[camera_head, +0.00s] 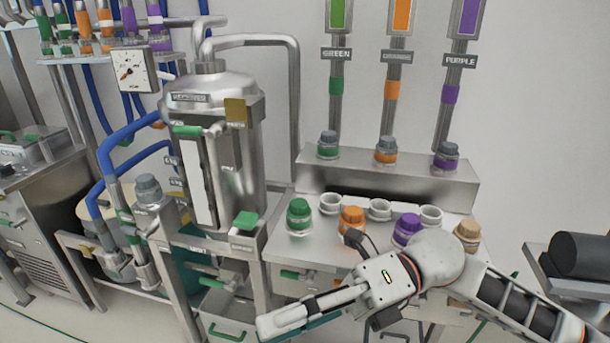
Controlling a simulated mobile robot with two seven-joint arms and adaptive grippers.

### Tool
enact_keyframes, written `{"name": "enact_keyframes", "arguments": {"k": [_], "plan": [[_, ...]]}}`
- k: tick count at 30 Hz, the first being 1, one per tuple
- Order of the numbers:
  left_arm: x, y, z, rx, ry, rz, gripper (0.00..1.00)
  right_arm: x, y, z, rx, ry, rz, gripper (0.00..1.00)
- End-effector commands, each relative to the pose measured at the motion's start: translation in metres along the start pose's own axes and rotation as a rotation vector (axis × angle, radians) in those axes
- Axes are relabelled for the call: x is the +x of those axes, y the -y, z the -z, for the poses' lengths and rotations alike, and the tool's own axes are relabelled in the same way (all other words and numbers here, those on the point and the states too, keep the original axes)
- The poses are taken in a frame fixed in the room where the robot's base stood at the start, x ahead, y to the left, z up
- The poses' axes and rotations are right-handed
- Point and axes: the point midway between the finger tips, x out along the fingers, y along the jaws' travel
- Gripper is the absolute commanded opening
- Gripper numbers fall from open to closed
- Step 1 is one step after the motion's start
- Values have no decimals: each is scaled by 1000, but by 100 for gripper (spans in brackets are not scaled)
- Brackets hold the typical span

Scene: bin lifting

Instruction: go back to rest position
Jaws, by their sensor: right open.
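My right gripper (312,300) reaches in from the lower right, in front of the metal bench (283,243). It is open, with no object seen in it. Its long pale finger points to the lower left, past the bench's front edge. My left gripper is not in view. A grey metal bin (222,322) with a green handle shows low down, left of the pale finger. Its lower part is cut off by the picture edge.
Green (299,215), orange (351,221), purple (407,229) and tan (467,234) jars stand on the bench, close behind my right arm. White cups (380,209) sit behind them. A steel receiver tank (215,130) stands left. A dark cylinder (582,256) is far right.

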Motion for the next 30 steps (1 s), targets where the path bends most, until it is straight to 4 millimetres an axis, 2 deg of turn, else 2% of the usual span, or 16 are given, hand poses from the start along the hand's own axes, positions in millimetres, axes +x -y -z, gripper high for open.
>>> {"name": "enact_keyframes", "arguments": {"k": [4,8,12,14,16,20,21,23,26,27,30], "plan": [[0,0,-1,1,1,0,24,-1,-7,-33,149,251,-201,55],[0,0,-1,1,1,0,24,-23,5,-63,307,486,-346,55],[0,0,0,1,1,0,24,-63,42,-82,504,752,-469,55],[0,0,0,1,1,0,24,-82,65,-84,596,868,-511,55],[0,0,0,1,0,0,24,-106,96,-80,711,1005,-553,55],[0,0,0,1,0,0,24,-148,166,-51,939,1256,-608,55],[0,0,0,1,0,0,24,-159,188,-37,1009,1330,-617,55],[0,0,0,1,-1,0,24,-173,218,-12,1109,1430,-626,55],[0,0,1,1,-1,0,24,-191,265,36,1271,1586,-629,55],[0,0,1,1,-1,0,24,-196,282,57,1334,1643,-628,55],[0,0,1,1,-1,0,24,-204,318,114,1486,1777,-617,55]]}}
